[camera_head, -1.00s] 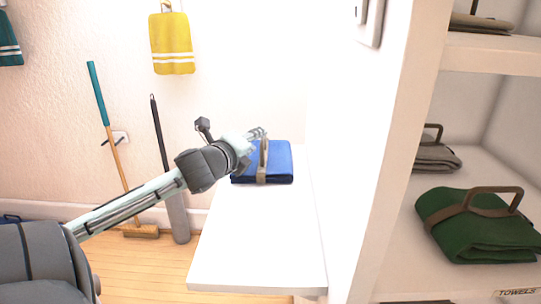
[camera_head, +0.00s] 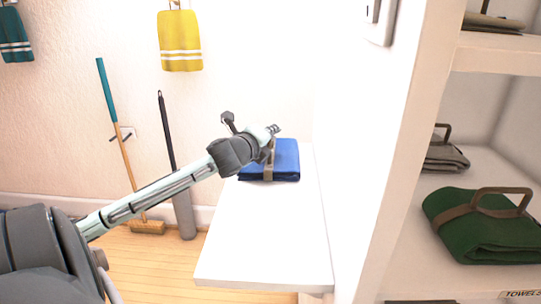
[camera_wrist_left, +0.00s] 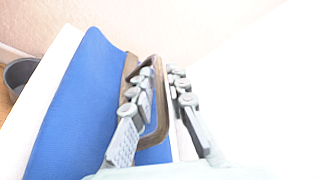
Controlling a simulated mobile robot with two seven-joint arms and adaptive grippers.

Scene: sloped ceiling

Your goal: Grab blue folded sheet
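The blue folded sheet (camera_head: 287,160) lies on a white bench top at the far end, with a tan strap and a brown loop handle. It also shows in the left wrist view (camera_wrist_left: 75,110), where the brown handle (camera_wrist_left: 161,110) stands up from it. My left gripper (camera_head: 273,130) is over the sheet at the handle. In the wrist view its fingers (camera_wrist_left: 162,72) are apart, with part of the handle between them. The left finger overlaps the loop; I cannot tell whether either finger touches it. My right gripper is not in view.
The white bench top (camera_head: 262,240) is clear in front of the sheet. A shelf unit on the right holds a green folded towel (camera_head: 485,235) and a grey one (camera_head: 445,160). A broom (camera_head: 120,150) and a dark-handled tool (camera_head: 170,150) lean at the left wall. A yellow towel (camera_head: 180,35) hangs above.

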